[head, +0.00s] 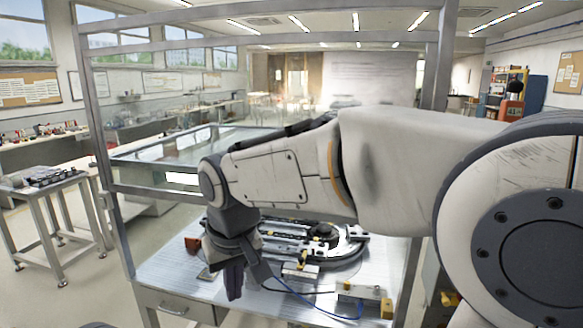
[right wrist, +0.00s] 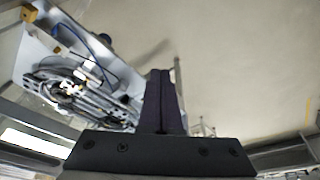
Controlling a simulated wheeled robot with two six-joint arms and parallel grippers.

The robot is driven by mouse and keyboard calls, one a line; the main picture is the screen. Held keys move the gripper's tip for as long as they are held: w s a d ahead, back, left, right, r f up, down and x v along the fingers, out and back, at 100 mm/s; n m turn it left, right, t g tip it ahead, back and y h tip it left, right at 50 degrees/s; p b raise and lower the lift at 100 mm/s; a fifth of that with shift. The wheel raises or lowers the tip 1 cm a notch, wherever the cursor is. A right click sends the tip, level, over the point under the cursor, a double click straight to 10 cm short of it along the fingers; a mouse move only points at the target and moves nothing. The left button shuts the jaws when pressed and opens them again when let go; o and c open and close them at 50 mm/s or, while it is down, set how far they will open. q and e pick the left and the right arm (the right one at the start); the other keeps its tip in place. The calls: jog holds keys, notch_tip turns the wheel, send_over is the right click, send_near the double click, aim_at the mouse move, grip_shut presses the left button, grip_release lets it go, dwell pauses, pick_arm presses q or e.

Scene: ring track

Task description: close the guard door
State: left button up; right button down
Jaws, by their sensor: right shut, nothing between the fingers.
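The guard is a grey metal frame (head: 100,130) around a worktable. A clear framed panel, which looks like the guard door (head: 150,190), spans between the posts above the table. Its lower bar carries a white label and stands well above the tabletop, leaving an opening below. The bar and label also show at lower left in the right wrist view (right wrist: 30,142). My right arm crosses in front of the panel and hides much of it. My right gripper (head: 234,292) points down below the bar near the table's front edge, shut and empty. My left gripper is out of view.
The worktable (head: 165,270) bears a ring track (head: 350,252), small blocks and a blue cable (head: 310,303). A drawer is in its front. A separate metal stand (head: 40,190) is at left. Open floor (right wrist: 235,65) lies beside the table in the wrist view.

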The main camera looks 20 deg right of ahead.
jog(key=w+d+r+m+t+h+p, duration=0.4)
jog(key=w+d+r+m, duration=0.5)
jog(key=w+d+r, duration=1.1)
jog(key=shift+g, duration=0.7)
jog(key=p+x, duration=0.1)
jog(key=x, duration=0.1)
jog(key=p+x, duration=0.1)
jog(key=x, duration=0.2)
jog(key=p+x, duration=0.1)
jog(key=x, duration=0.2)
jog(key=shift+s+f, duration=0.3)
jog(key=shift+s, duration=0.1)
notch_tip(320, 180, down, 2)
jog(key=shift+s+a+f+p, duration=0.15)
jog(key=shift+s+p, duration=0.05)
jog(key=shift+p, duration=0.2)
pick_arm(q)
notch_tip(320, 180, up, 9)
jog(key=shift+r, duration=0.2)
pick_arm(e)
jog(key=shift+s+a+f, duration=0.1)
jog(key=shift+f, duration=0.8)
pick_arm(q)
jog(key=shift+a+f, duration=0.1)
pick_arm(e)
jog(key=shift+f, duration=0.1)
